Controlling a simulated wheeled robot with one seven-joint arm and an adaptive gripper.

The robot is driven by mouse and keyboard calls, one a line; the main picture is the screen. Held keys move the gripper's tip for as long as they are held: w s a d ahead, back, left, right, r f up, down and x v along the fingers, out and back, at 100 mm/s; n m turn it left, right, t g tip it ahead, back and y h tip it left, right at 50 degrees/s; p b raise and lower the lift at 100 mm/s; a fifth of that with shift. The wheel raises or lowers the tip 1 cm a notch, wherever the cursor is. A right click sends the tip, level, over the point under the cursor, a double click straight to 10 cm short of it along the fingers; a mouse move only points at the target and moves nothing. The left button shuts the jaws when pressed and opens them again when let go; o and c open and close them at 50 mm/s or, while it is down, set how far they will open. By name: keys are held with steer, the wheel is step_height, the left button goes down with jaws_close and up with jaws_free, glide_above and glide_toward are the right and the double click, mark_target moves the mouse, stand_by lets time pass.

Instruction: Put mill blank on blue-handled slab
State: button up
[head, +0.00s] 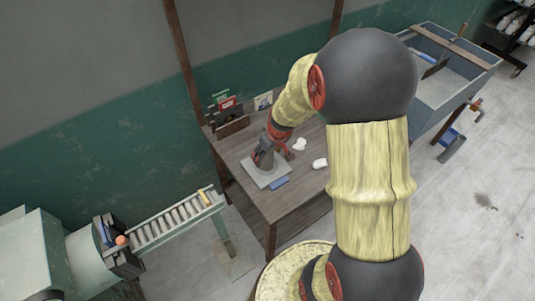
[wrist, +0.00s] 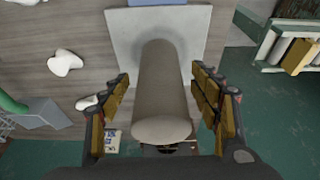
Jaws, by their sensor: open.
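The mill blank (wrist: 162,85) is a grey-tan cylinder in the wrist view. It appears to stand upright on the slab (wrist: 122,35), a pale square board. The slab's blue handle (wrist: 155,2) shows at the top edge. In the head view the slab (head: 257,177) lies on the wooden table, its blue handle (head: 279,183) towards the front. My gripper (wrist: 160,76) is open, with one finger on each side of the blank and a visible gap to each. The blank's foot seems to rest on the slab. In the head view my gripper (head: 276,151) is over the slab.
White lumps (head: 299,144) and (head: 320,163) lie on the table (head: 300,195) right of the slab. Cards and a holder (head: 232,122) stand at the back. A roller conveyor (head: 170,222) is at left, a blue-grey trough (head: 450,85) at right. My arm hides part of the table.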

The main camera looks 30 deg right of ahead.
steer(key=p+v, duration=0.3)
steer(key=v, duration=0.9)
steer(key=s+a+r+t, duration=0.1)
steer(key=s+a+r, duration=0.4)
steer(key=a+r, duration=0.55)
steer(key=s+a+r+t, duration=0.1)
steer(key=s+a+r, duration=0.3)
steer(key=s+r, duration=0.4)
steer(key=s, duration=0.3)
steer(key=shift+r, duration=0.2)
